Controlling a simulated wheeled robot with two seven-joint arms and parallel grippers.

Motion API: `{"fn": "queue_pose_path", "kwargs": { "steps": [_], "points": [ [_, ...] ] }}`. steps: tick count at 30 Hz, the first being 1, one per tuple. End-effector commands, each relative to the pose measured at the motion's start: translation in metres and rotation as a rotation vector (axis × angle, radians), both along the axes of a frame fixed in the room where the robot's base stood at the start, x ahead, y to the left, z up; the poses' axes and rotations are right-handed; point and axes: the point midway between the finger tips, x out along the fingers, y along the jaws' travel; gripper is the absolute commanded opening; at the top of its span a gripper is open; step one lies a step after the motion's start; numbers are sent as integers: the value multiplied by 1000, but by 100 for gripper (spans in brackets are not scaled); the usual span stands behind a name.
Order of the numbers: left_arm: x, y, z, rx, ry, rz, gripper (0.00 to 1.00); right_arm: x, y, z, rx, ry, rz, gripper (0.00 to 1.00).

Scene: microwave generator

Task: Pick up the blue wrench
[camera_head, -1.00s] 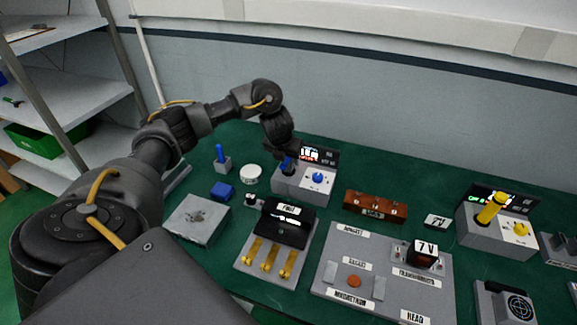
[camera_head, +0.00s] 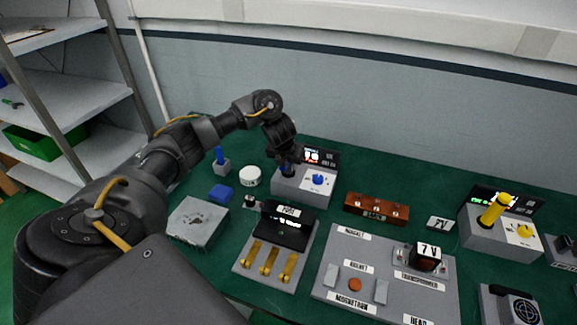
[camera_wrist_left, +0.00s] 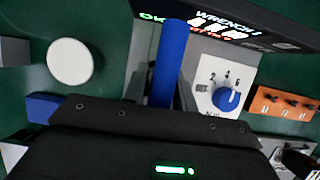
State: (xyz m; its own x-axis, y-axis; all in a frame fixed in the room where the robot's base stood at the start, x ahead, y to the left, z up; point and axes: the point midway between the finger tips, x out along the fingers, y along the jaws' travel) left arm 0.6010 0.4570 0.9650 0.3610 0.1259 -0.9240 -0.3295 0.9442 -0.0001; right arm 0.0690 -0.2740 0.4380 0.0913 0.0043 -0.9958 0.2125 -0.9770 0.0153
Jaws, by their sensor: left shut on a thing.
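The blue wrench (camera_wrist_left: 170,62) shows as an upright blue cylinder in the left wrist view. It stands at the left part of a grey box (camera_head: 288,187) with a dark display panel (camera_head: 320,158) and a blue dial (camera_head: 319,180). My left gripper (camera_head: 287,165) has come down over this box and is shut on the wrench. In the head view the arm hides most of the wrench. The wrist view shows the gripper's dark body (camera_wrist_left: 150,135) across the lower part, with the fingers largely hidden. I cannot tell whether the wrench is clear of the box. My right gripper is out of view.
A similar box with a yellow handle (camera_head: 494,209) stands at the right. A white round piece (camera_head: 250,176), a blue block (camera_head: 220,193) and another blue handle (camera_head: 218,156) stand to the left.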

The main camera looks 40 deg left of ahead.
Motion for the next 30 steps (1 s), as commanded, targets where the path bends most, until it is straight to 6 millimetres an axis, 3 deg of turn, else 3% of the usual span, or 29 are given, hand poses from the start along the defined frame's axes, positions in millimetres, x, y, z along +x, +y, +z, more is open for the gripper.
{"fn": "queue_pose_path", "kwargs": {
  "steps": [8,30],
  "points": [
    [1,0,7,1,-3,0,0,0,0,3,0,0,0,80],
    [1,0,96,1,-4,0,0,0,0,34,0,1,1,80]
  ]
}}
